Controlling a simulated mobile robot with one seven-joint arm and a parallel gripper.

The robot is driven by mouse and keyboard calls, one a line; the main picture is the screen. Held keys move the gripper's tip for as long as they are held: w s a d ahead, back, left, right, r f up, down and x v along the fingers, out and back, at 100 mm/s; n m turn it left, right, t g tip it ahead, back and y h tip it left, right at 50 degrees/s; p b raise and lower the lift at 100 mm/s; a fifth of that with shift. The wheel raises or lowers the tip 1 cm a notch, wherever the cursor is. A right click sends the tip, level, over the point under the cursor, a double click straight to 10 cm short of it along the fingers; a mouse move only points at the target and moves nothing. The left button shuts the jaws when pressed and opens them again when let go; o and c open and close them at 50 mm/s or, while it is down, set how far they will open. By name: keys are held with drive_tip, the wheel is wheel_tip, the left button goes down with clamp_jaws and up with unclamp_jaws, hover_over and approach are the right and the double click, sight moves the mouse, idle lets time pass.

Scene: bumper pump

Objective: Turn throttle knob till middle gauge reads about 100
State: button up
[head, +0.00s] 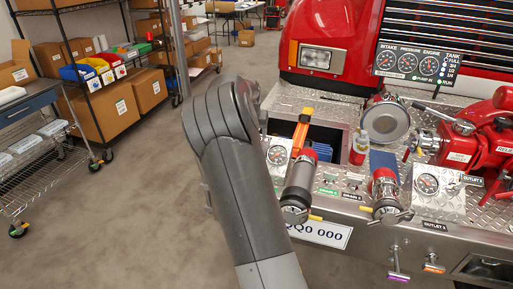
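The gauge panel (417,66) stands upright at the upper right, in front of the truck's grille. Its dials are labelled intake, pressure and engine, with a column of tank lights at the right. The middle gauge (407,63) is the pressure dial; its needle is too small to read. I cannot pick out the throttle knob with certainty; it may be hidden or too small. My grey arm rises from the bottom centre and bends at about mid-picture, left of the bumper. My gripper is not visible.
The diamond-plate bumper (340,111) carries a red valve assembly (465,140), capped outlets (385,190) and a spray bottle (359,148). A purple pull handle (398,277) and an orange one (433,268) hang below. Shelving (75,48) stands left; the floor (140,205) between is clear.

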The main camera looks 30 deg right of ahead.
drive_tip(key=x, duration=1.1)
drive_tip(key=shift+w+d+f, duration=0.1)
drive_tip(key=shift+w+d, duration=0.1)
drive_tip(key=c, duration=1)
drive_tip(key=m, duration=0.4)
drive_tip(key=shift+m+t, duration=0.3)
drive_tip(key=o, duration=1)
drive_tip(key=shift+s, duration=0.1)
